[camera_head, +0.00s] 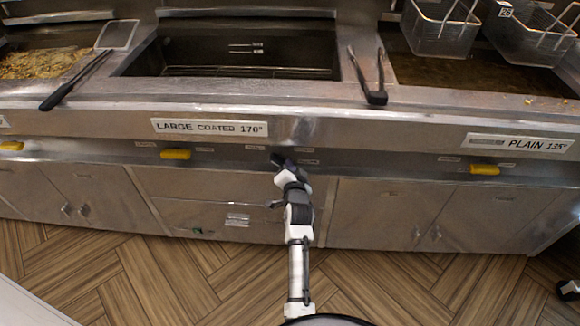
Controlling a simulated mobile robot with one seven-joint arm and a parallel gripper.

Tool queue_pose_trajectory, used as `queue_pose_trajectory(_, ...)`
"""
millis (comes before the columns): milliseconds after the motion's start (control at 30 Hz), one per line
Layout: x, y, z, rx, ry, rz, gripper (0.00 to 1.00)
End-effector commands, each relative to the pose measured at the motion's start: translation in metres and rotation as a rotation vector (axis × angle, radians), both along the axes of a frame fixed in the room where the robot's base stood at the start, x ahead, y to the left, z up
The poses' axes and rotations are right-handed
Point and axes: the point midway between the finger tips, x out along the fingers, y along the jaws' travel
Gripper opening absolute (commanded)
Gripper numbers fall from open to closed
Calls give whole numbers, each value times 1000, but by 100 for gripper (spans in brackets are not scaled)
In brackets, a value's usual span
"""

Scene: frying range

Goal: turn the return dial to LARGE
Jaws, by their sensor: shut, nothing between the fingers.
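My gripper (277,159) is at the end of my arm, reaching up to the front panel of the middle fryer. It is shut and empty, small and dark in the picture. It is close to the panel, but I cannot tell whether it touches it. I cannot make out the return dial; my gripper and wrist cover part of the panel there. A sign reading "LARGE COATED 170°" (210,128) is on the panel to the left of my gripper. Small labels (255,148) sit around my gripper, too small to read.
Yellow handles (175,154) stick out below the signs, another under the "PLAIN 135°" sign (518,143) at the right (485,169). Tongs (372,80) and a long-handled skimmer (80,78) lie over the counter edge. Wire baskets (440,30) hang at upper right. The wooden floor (400,275) is mostly clear.

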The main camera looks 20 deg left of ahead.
Motion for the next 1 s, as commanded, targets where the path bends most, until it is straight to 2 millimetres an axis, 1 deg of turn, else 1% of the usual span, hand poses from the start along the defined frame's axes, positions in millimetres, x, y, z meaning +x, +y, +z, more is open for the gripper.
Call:
queue_pose_trajectory(667, 0, 0, -9, 151, 45, 0, 0)
queue_pose_trajectory(1000, 0, 1, -19, 359, 104, 0, 0)
